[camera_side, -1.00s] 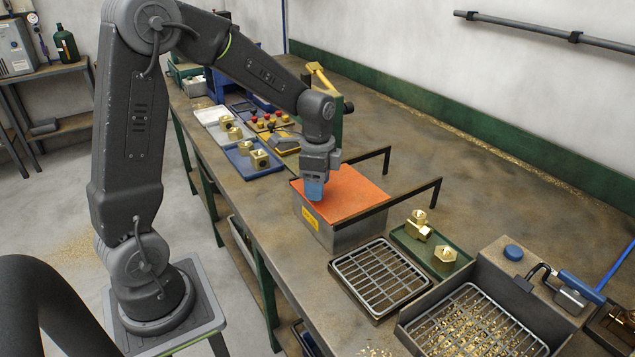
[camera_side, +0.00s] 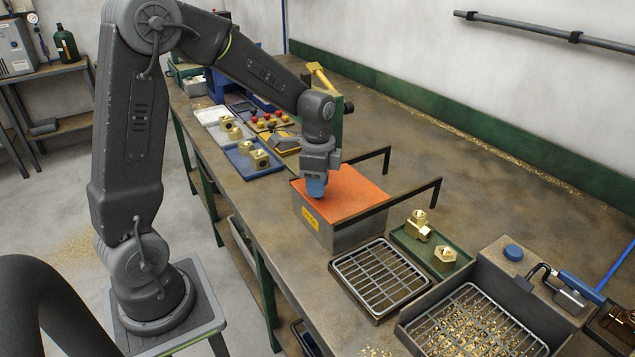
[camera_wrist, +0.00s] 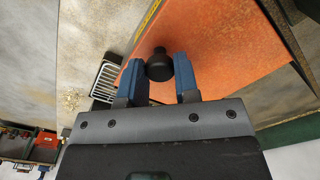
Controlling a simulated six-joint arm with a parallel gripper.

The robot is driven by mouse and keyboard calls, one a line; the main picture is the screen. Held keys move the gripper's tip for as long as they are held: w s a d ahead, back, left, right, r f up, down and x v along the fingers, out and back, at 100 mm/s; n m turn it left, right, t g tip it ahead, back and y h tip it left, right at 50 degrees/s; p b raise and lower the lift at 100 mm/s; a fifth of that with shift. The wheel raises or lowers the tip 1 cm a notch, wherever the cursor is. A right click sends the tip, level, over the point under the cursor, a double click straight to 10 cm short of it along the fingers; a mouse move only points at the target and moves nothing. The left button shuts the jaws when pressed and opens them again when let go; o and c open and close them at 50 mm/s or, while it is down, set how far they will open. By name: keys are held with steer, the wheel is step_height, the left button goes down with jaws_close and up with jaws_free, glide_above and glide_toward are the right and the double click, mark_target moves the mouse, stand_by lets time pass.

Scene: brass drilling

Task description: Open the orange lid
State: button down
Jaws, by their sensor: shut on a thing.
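The orange lid (camera_side: 352,192) lies flat on top of a grey metal box (camera_side: 345,236) with a yellow label. The lid also fills much of the wrist view (camera_wrist: 220,35). My gripper (camera_side: 316,190) points down at the lid's near left part. In the wrist view, the blue fingers of my gripper (camera_wrist: 158,75) are shut on a black round knob (camera_wrist: 160,65) on the lid. In the side view the knob is hidden behind the fingers. The lid looks closed; I see no gap under it.
Two black bracket rails (camera_side: 405,192) stand beside the box on the right. A wire-grid tray (camera_side: 380,275) and a green tray (camera_side: 408,240) with brass fittings sit nearer the front. A blue tray (camera_side: 240,170) with brass parts is at the left. Open bench lies behind the box.

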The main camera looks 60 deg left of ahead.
steer(key=w, duration=1.5)
steer(key=shift+w, duration=0.3)
steer(key=c, duration=0.9)
jaws_free()
steer(key=shift+o, duration=0.2)
step_height(320, 180, up, 14)
